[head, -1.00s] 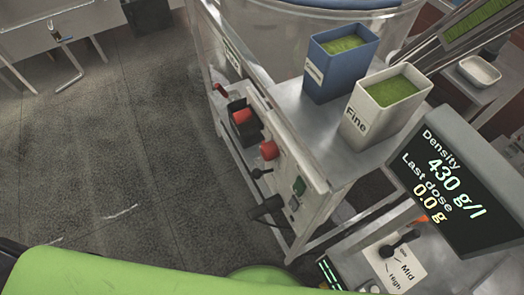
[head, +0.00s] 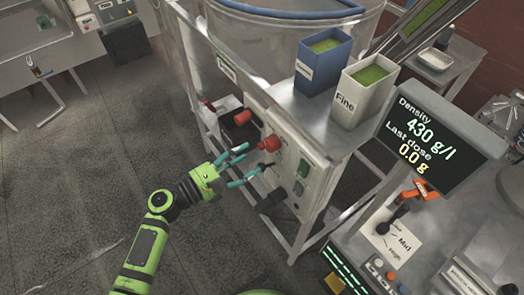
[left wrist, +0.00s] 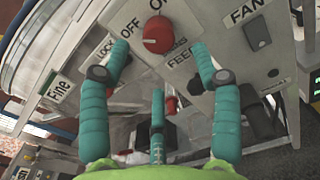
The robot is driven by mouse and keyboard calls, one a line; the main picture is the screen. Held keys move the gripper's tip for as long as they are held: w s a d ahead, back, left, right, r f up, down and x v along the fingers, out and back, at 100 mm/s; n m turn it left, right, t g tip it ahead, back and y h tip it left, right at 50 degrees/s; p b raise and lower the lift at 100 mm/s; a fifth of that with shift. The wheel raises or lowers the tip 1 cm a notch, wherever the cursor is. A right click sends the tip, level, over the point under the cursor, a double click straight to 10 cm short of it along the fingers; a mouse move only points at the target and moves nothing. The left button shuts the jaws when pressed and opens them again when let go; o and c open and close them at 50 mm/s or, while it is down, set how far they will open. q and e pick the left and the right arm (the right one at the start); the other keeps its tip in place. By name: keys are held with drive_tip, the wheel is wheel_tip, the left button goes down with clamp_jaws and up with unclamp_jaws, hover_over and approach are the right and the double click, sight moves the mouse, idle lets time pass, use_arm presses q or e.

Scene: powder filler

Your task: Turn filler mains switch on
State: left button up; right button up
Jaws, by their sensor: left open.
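The filler's front panel (head: 294,170) carries a red rotary switch (head: 270,143). In the left wrist view the red switch (left wrist: 157,35) has OFF and ON labels beside it; I cannot tell which one it points to. My left gripper (head: 250,160) is open and empty in front of the panel, its teal fingers directed at the controls. In the left wrist view the gripper (left wrist: 160,55) has a finger on either side of the red switch, lower in the picture and seemingly short of it. I see no clear contact. My right gripper is out of view.
Another red control (head: 242,117) sits farther left. Blue (head: 323,65) and white "Fine" (head: 360,98) powder bins stand on top. A display (head: 432,140) is at right. The floor at left is clear.

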sight(267, 146)
use_arm(q)
drive_tip(key=p+x, duration=0.1)
drive_tip(key=x, duration=0.5)
drive_tip(key=shift+w+r+p, duration=0.15)
drive_tip(key=shift+p, duration=0.2)
drive_tip(key=shift+w+d, duration=0.3)
drive_tip(key=shift+d, duration=0.2)
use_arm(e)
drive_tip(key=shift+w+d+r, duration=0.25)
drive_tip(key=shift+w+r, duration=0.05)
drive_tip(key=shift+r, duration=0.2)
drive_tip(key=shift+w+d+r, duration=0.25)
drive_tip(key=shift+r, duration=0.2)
use_arm(q)
drive_tip(key=c, duration=1.2)
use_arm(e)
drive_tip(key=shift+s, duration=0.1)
